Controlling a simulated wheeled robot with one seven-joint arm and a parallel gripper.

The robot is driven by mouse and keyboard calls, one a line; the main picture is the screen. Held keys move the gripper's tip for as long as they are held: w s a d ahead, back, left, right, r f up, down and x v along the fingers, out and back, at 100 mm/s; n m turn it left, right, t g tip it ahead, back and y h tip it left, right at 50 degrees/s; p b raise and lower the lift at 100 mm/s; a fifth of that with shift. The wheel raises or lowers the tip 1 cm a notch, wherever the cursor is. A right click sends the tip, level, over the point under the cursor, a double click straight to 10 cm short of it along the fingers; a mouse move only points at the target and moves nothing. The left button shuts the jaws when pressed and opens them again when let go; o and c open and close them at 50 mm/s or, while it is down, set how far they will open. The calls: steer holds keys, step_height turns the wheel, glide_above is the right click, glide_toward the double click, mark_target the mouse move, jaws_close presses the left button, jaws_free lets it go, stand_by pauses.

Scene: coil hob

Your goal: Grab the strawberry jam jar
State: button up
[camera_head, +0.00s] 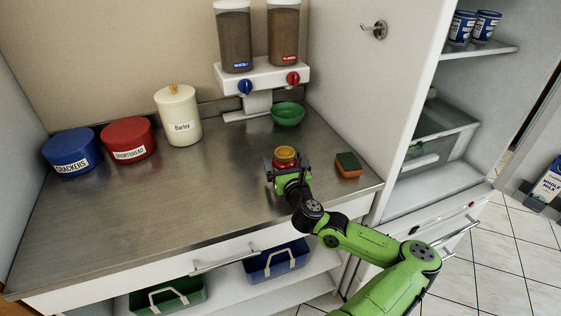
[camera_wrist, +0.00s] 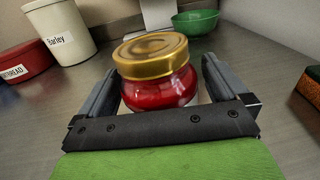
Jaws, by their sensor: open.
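The strawberry jam jar (camera_head: 285,156) stands upright on the steel counter, red with a gold lid. In the wrist view the jar (camera_wrist: 160,85) fills the middle, just beyond the gripper's palm. My gripper (camera_head: 286,167) is at the jar, low over the counter. In the wrist view its two fingers (camera_wrist: 155,80) are open, one on each side of the jar. A gap shows beside the jar on the right; whether the left finger touches it I cannot tell. The jar's lower part is hidden by the gripper in the head view.
An orange and green sponge (camera_head: 348,165) lies just right of the gripper. A green bowl (camera_head: 287,114) sits behind the jar, below the cereal dispenser (camera_head: 262,76). A barley canister (camera_head: 178,115), a red tin (camera_head: 129,139) and a blue tin (camera_head: 71,152) stand left. The front left counter is clear.

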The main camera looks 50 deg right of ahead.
steer(key=shift+s+a+r, duration=0.15)
steer(key=c, duration=1.4)
step_height(320, 180, up, 10)
steer(key=p, duration=0.7)
